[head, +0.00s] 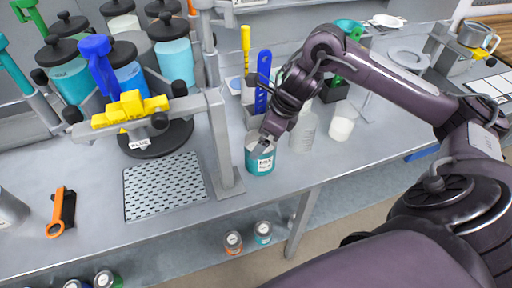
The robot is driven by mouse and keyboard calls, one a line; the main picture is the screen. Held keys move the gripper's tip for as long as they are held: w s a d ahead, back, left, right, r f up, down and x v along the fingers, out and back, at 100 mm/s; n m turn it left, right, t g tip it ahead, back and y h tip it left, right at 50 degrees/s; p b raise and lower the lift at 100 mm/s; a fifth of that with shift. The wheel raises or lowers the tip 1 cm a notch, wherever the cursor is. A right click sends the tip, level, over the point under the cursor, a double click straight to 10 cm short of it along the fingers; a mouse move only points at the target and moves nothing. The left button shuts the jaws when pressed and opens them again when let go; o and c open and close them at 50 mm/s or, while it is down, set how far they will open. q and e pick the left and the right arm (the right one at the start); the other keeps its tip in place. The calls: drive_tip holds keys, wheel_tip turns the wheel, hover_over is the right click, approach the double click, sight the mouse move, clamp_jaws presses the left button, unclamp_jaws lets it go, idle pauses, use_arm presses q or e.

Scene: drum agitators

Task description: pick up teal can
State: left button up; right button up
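A teal can (262,163) with a white label stands upright on the grey bench near its front edge, just right of a metal post. My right gripper (266,141) points down at the can's top, with its fingertips at or over the rim. The fingers are small and dark here, so I cannot tell whether they grip the wall or how far apart they are. Another small can with a teal band (263,233) stands on the shelf below. My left gripper is not in view.
The metal post (219,140) rises close left of the can. A clear bottle (303,130) and a white cup (342,123) stand to its right. A perforated mat (165,187) lies left. A drum rack with yellow clamps (130,108) fills the back left.

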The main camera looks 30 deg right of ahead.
drive_tip(key=x, duration=0.1)
drive_tip(key=p+x, duration=0.1)
drive_tip(key=x, duration=0.1)
drive_tip(key=p+x, duration=0.1)
drive_tip(key=x, duration=0.1)
drive_tip(key=shift+s+f, duration=0.25)
drive_tip(key=shift+f, duration=0.1)
drive_tip(key=shift+w+f, duration=0.1)
drive_tip(key=shift+f, duration=0.35)
drive_tip(key=c, duration=0.9)
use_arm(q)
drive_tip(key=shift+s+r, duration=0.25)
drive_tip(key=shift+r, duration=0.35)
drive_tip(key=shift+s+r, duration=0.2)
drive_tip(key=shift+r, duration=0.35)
use_arm(e)
drive_tip(key=c, duration=0.4)
drive_tip(key=shift+o, duration=0.2)
drive_tip(key=shift+w, duration=0.1)
